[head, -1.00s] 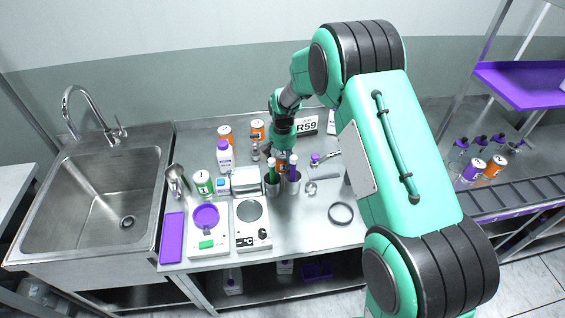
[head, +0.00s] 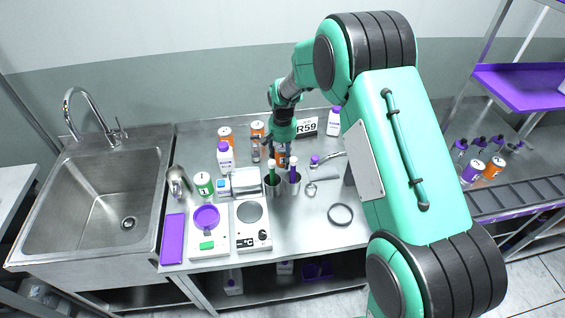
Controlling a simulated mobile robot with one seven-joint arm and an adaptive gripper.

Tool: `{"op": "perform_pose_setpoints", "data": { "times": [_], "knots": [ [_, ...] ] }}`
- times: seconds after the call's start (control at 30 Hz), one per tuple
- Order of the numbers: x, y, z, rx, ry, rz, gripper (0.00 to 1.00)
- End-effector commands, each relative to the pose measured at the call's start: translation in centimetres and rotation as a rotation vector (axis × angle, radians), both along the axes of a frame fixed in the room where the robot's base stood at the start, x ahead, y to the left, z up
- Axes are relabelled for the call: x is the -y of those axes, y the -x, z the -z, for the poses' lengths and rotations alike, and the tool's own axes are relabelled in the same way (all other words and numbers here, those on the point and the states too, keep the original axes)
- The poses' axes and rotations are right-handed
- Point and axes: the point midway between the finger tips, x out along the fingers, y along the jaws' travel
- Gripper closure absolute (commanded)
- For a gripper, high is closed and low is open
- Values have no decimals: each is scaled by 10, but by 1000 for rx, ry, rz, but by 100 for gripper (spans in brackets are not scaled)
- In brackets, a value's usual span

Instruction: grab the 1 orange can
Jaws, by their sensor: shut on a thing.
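My gripper (head: 282,151) points down over the back middle of the steel table. It is shut on an orange can (head: 281,160), whose upper part is partly hidden by the fingers and whose lower part is partly hidden by the cups in front. I cannot tell whether the can touches the table. Two more orange cans stand behind and to the left: one near the white bottle (head: 226,136) and one nearer my gripper (head: 257,129). Another orange can (head: 493,169) is on the right-hand rack.
Cups holding green and purple tools (head: 272,187) stand just in front of the held can. A white purple-capped bottle (head: 225,157), a green-labelled can (head: 204,184) and scales (head: 251,222) are to the left. A black ring (head: 340,214) lies front right. The sink (head: 95,200) is far left.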

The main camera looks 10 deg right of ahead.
Motion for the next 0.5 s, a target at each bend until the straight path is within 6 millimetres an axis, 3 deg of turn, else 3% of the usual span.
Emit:
{"op": "perform_pose_setpoints", "data": {
  "times": [0.03,0.2,0.5],
  "knots": [
    [0,-1,-12,4,0,0,93],
    [0,-1,-36,2,0,0,93],
    [0,0,-56,1,0,0,93]
  ]
}}
